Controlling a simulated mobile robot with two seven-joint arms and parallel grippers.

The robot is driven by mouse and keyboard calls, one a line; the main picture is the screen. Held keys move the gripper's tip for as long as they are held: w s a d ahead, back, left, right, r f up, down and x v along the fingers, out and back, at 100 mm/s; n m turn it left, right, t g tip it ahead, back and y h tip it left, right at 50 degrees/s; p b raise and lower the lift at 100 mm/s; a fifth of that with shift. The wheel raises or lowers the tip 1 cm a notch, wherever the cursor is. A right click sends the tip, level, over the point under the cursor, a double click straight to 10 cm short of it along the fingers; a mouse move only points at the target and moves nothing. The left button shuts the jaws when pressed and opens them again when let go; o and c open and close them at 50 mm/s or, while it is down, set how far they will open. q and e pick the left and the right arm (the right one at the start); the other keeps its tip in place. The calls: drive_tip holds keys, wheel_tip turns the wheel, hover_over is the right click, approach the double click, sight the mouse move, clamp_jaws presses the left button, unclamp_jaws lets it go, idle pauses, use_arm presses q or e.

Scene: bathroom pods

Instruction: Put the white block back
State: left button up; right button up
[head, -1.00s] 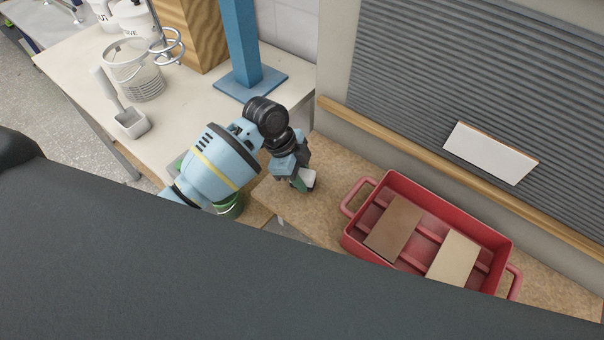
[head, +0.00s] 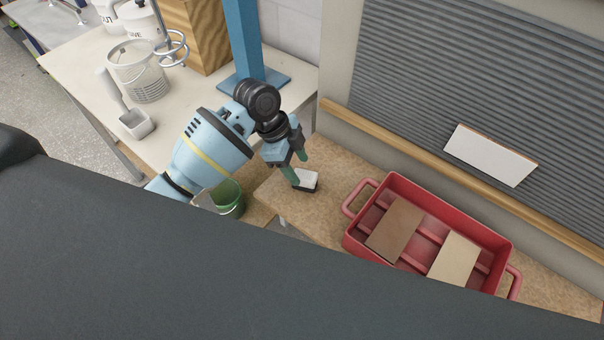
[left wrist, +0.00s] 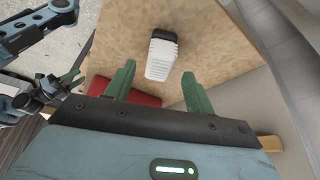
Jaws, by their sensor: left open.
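The white block (head: 306,177), with a dark lower part, lies on the tan speckled worktop near its left end. In the left wrist view the block (left wrist: 163,56) shows a ribbed white face and a black end. My left gripper (head: 299,170) is open, its green fingers beside and just above the block. In the left wrist view the block lies ahead of and between the open fingers (left wrist: 158,70), with nothing gripped. My right gripper (left wrist: 68,82) appears small at the left of the wrist view; its jaw state is unclear.
A red tray (head: 360,236) with a brown and a beige board inside stands right of the block. A wooden rail (head: 400,155) runs along the wall, below a white panel (head: 490,153). A green bucket (head: 229,202) is left of the block. Bare worktop lies between block and tray.

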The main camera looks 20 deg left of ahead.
use_arm(q)
drive_tip(key=v, duration=0.7)
